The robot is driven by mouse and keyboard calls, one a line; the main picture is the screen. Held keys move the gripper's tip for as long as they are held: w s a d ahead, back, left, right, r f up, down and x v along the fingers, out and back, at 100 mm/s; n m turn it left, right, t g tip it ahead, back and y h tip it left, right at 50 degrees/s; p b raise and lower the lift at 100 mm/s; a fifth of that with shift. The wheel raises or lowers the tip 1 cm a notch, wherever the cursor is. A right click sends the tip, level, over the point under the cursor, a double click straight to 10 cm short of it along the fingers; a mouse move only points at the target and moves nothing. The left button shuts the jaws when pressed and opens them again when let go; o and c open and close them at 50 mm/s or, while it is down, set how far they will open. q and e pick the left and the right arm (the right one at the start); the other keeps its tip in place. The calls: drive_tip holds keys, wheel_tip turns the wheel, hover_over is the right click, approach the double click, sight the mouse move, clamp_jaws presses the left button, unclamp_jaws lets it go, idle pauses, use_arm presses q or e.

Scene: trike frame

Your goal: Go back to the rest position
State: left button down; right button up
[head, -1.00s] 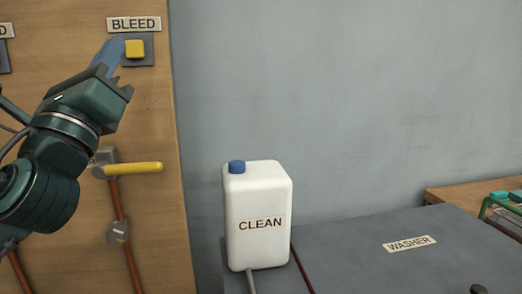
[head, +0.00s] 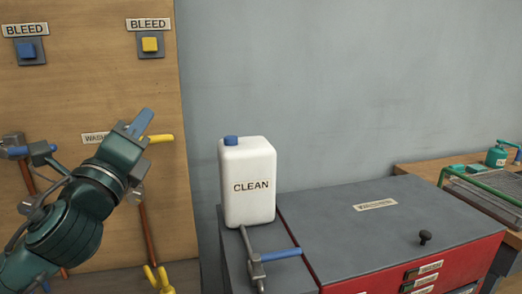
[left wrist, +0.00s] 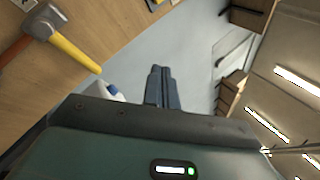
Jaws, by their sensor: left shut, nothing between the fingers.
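My left gripper (head: 140,123) comes in from the lower left of the head view, in front of the wooden panel (head: 90,100). Its blue fingers are shut and empty, pointing up and to the right. They overlap the yellow valve handle (head: 160,138) in the picture; whether they touch it I cannot tell. In the left wrist view the closed fingers (left wrist: 162,88) stand in the middle with nothing between them. My right gripper is not in view.
The panel carries a blue BLEED button (head: 30,50) and a yellow one (head: 150,44). A white CLEAN jug (head: 247,185) stands beside the grey-topped, red WASHER cabinet (head: 375,230). A valve with a blue handle (head: 282,253) is below the jug. A bench (head: 415,168) stands at the right.

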use_arm(q)
drive_tip(key=d+f+n+g+h+p, duration=0.1)
drive_tip(key=d+f+n+g, duration=0.3)
drive_tip(key=f, duration=0.9)
drive_tip(key=f+n+g+p, duration=0.1)
drive_tip(key=f+n+g, duration=0.2)
drive_tip(key=f+n, duration=0.65)
drive_tip(key=s+f+n+g+p, duration=0.1)
drive_tip(key=s+f+n+g, duration=0.1)
drive_tip(key=s+f+n, duration=0.4)
drive_tip(key=s+f+n+g+y+p, duration=0.1)
drive_tip(key=s+f+n+g, duration=0.2)
drive_tip(key=s+f, duration=1.2)
wheel_tip(320, 180, down, 5)
drive_tip(key=n, duration=0.3)
drive_tip(key=shift+d+r+p, duration=0.15)
drive_tip(key=shift+d+p, duration=0.15)
drive_tip(key=shift+d, duration=0.1)
drive_tip(key=shift+w, duration=0.15)
